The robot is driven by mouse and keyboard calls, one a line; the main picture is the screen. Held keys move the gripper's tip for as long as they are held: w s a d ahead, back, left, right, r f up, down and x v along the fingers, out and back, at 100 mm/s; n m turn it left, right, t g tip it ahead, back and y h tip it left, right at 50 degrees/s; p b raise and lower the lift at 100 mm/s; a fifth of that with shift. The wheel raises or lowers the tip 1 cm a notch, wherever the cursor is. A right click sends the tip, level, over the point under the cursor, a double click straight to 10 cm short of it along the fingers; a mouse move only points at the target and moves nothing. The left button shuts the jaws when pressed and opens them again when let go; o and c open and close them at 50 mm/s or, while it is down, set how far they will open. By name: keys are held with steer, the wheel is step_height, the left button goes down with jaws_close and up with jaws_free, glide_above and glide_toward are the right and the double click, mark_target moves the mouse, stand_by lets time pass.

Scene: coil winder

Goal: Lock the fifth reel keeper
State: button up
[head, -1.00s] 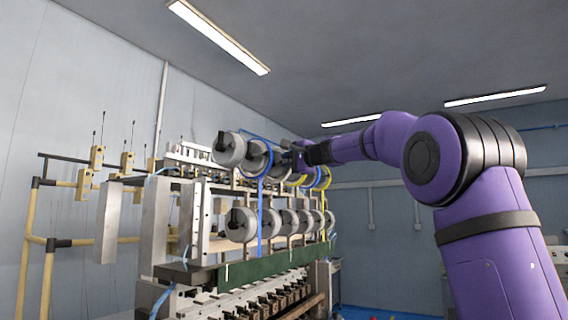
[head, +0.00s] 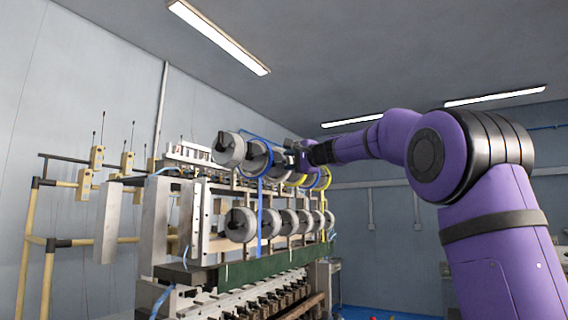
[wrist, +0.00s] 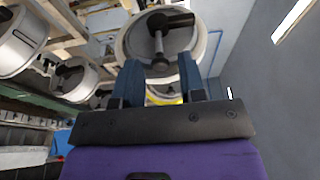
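In the wrist view a grey reel (wrist: 205,45) fills the upper middle, with a spindle at its centre. A dark keeper bar (wrist: 172,20) lies across the end of that spindle and points right. My gripper (wrist: 160,68) has its two dark blue fingers apart, in front of the reel's lower part, with nothing seen between them but the reel and spindle behind. Whether a finger touches the reel I cannot tell. In the head view my gripper (head: 288,157) is at the upper row of reels (head: 228,149), and it partly hides the farther ones.
A lower row of reels (head: 240,225) hangs beneath, above the green rail (head: 245,267) of the winder. Blue (head: 260,215) and yellow (head: 325,178) strips run by the reels. Other reels (wrist: 20,40) crowd the wrist view's left; the right side shows open room and wall.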

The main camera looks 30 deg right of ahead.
steer(key=v, duration=0.7)
stand_by(0.8)
steer(key=shift+s, duration=0.15)
steer(key=s+a+f+n+g, duration=0.65)
steer(key=s+a+f, duration=0.65)
steer(key=s+f, duration=0.35)
steer(key=s+f+n+g+h, duration=0.5)
steer(key=s+f+n, duration=0.2)
steer(key=s+f, duration=1.5)
steer(key=shift+d+f+n+h, duration=0.15)
steer(key=shift+f+n+h, duration=0.2)
steer(key=shift+f+h, duration=0.1)
